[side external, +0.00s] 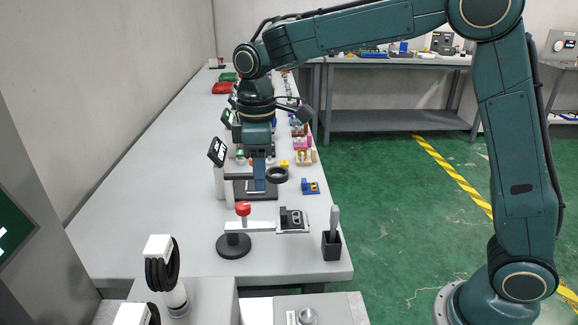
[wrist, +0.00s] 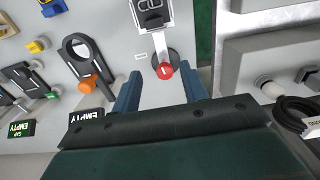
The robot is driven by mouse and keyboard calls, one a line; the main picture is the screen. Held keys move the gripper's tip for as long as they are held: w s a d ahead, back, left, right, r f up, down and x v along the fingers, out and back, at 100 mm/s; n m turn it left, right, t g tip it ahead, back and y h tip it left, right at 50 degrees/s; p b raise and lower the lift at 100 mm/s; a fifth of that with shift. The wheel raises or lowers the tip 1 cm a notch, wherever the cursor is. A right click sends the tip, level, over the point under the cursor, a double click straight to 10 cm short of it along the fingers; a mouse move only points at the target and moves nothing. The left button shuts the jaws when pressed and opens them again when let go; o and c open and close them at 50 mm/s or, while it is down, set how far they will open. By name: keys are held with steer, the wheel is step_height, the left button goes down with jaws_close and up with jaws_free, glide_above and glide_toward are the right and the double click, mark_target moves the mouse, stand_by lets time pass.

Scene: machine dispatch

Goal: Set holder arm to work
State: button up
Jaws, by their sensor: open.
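The holder arm is a pale bar (side external: 262,226) on a round black base (side external: 233,246) with a red knob (side external: 243,209) on top. Its far end reaches right to a black clamp-like fixture (side external: 291,218) on a light plate. The wrist view shows the red knob (wrist: 165,71), the pale bar (wrist: 159,46) and the fixture (wrist: 152,14). My gripper (side external: 259,186) points down above the bench, behind the holder arm in the side view. In the wrist view my gripper (wrist: 160,78) has its blue fingers apart, empty, with the red knob appearing between the tips.
A second station with a black ring (side external: 277,175) and an orange knob (wrist: 87,86) stands close by. Signs reading EMPTY (wrist: 87,115) stand near it. A black cup (side external: 332,246) with a grey handle is at the right edge. The left bench top (side external: 140,190) is clear.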

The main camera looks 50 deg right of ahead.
mark_target(264, 224)
step_height(264, 224, down, 12)
steer(key=shift+r, duration=0.1)
stand_by(0.5)
jaws_close()
